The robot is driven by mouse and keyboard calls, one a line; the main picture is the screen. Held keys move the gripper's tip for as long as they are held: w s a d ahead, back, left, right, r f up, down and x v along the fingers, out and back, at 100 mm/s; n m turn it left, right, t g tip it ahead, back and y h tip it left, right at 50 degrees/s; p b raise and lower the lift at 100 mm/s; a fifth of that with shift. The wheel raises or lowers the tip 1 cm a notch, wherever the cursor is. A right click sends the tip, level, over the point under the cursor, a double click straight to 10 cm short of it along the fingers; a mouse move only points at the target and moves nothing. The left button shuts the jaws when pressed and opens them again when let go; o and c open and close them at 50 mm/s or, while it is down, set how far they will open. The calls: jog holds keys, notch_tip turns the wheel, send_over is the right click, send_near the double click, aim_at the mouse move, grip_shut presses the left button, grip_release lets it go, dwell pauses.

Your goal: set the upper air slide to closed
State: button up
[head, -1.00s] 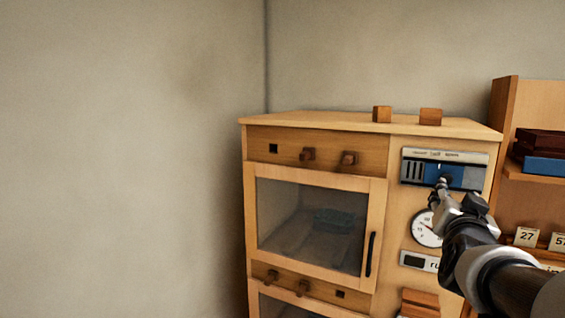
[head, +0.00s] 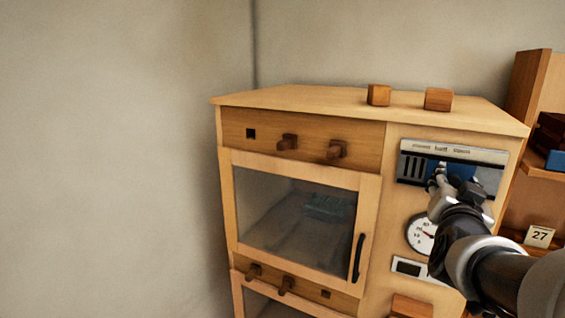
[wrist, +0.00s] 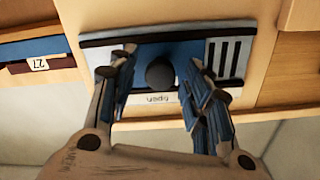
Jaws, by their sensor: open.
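The upper air slide is a metal panel (head: 488,174) high on the cabinet's right side, with a blue plate (wrist: 185,50), dark slots and a label strip. Its middle word reads "half"; the outer words are too blurred to read. In the wrist view, which is upside down, the round dark knob (wrist: 160,73) lines up with the middle word. My gripper (wrist: 161,62) is open, one finger on each side of the knob, with gaps showing. In the head view my gripper (head: 440,174) covers the knob and part of the blue plate.
Below the panel are a round dial (head: 418,234) and a small display (head: 408,267). A glass door (head: 295,215) with a dark handle (head: 364,257) and wooden knobs (head: 287,142) are left. A shelf (head: 530,85) stands close on the right. Two wooden blocks (head: 438,99) sit on top.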

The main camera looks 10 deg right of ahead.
jog(key=shift+s+a, duration=0.1)
jog(key=shift+c, duration=0.6)
grip_shut()
